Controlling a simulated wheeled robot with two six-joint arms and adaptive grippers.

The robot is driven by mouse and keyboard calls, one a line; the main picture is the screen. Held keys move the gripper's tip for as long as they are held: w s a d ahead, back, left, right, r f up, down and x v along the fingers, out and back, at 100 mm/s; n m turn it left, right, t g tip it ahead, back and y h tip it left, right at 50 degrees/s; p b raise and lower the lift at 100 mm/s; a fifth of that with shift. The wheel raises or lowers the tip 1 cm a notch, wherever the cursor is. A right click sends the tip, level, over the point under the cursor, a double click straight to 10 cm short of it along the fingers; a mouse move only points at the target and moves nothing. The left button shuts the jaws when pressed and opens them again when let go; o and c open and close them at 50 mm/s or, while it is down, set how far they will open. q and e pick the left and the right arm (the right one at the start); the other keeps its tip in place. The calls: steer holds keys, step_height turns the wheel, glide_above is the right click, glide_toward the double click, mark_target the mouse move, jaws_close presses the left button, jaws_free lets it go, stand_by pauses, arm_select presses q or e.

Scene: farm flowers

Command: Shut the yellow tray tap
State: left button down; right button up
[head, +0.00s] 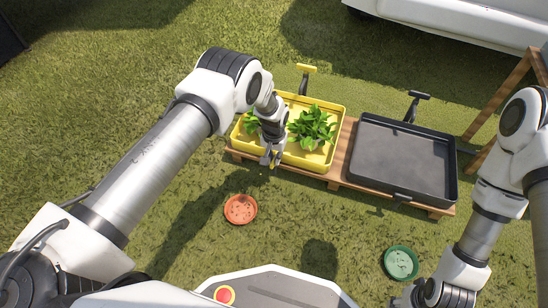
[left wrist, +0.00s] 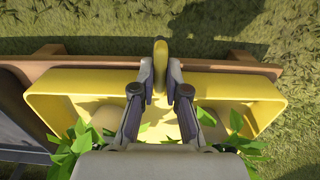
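The yellow tray (head: 337,112) stands on a wooden stand and holds leafy green plants. Its front wall also shows in the left wrist view (left wrist: 95,80). The yellow tray tap (left wrist: 160,63) is a small yellow lever at the middle of the tray's front side, pointing out from the wall. My left gripper (head: 270,160) reaches over the tray to this front edge. In the left wrist view its two fingertips (left wrist: 160,75) close in on both sides of the lever. In the head view the gripper hides most of the tap. My right gripper (head: 440,294) is low at the right, its fingers unclear.
A black tray (head: 398,155) stands to the right on the same wooden stand (head: 337,178). A yellow-topped handle (head: 306,68) rises behind the yellow tray. An orange saucer (head: 240,209) and a green one (head: 401,263) lie on the grass in front.

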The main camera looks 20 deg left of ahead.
arm_select(q)
steer(key=shift+m, duration=0.5)
steer(key=m+p, duration=0.1)
steer(key=m, duration=0.1)
steer(key=shift+m, duration=0.4)
steer(key=m+p, duration=0.1)
steer(key=m, duration=1.3)
steer(key=shift+p, duration=0.35)
steer(key=c, duration=1.2)
jaws_free()
